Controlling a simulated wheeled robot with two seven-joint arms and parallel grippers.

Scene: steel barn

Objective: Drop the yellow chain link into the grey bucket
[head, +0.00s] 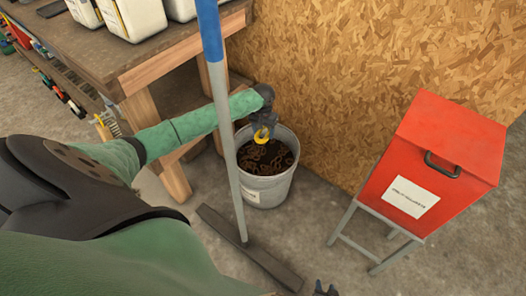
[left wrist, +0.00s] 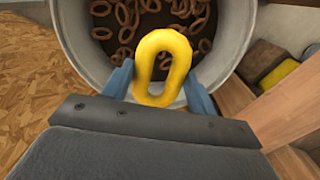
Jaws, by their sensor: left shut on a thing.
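The yellow chain link (head: 261,136) is held by my left gripper (head: 263,124) above the grey bucket (head: 265,190). In the left wrist view the yellow link (left wrist: 144,62) sits upright between the two blue fingers of the gripper (left wrist: 158,82). The grey bucket (left wrist: 82,50) opens beyond it, with several rusty brown links (left wrist: 122,18) inside. The link appears over the bucket's mouth, apart from the links below. A small dark tip of my right gripper (head: 325,289) shows at the bottom edge of the head view; its jaws are not clear.
A broom (head: 235,160) with a blue-topped handle stands in front of the bucket's left side. A wooden workbench (head: 180,65) with white containers (head: 135,15) is at the upper left. A red box (head: 440,160) on a grey stand is at the right. A chipboard wall (head: 340,70) stands behind.

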